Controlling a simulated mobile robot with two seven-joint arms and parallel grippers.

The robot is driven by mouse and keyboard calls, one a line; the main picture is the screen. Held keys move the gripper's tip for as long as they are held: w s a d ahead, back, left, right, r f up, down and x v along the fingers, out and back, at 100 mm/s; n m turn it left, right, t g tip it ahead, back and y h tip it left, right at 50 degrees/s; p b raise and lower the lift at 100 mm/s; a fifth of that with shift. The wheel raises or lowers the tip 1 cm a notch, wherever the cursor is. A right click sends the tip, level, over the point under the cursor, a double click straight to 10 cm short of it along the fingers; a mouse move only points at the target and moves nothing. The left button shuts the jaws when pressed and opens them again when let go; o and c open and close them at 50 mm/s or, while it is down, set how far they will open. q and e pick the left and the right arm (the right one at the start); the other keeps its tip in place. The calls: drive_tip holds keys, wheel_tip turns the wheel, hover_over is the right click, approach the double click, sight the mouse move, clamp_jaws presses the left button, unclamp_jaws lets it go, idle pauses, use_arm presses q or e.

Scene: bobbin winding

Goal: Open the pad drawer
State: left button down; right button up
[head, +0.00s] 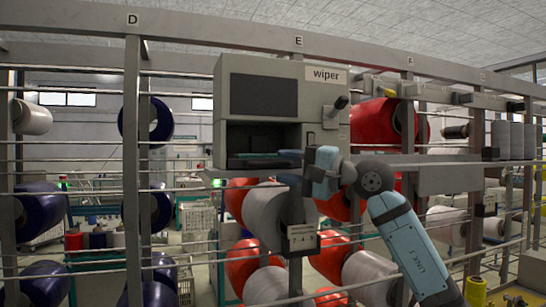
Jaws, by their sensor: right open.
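The grey wiper box (226,110) is mounted on the rack in the middle of the head view, with a "wiper" label on top. Its upper front has a dark panel (263,95). Below is an open recess (262,135) with a dark, flat tray-like piece (250,161) low inside; I cannot tell surely whether this is the pad drawer or how far out it is. My right gripper (286,167) is open at the lower right front of the box, its fingers pointing left. Whether it touches anything is unclear. My left gripper is not in view.
A knob-ended lever (341,103) sticks out at the box's right side. Red bobbins (372,125) and white bobbins (264,212) hang around it. A small tag holder (301,239) hangs below. Horizontal rack rails cross the view; dark blue bobbins (160,119) are on the left.

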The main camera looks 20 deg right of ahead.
sight(276, 165)
drive_tip(key=shift+p+x, duration=0.3)
drive_tip(key=shift+x, duration=1.4)
clamp_jaws()
drive_tip(key=shift+s, duration=0.25)
drive_tip(key=s+b, duration=0.4)
drive_tip(key=s, duration=0.4)
drive_tip(key=shift+s+d, duration=0.2)
drive_tip(key=shift+s, duration=0.2)
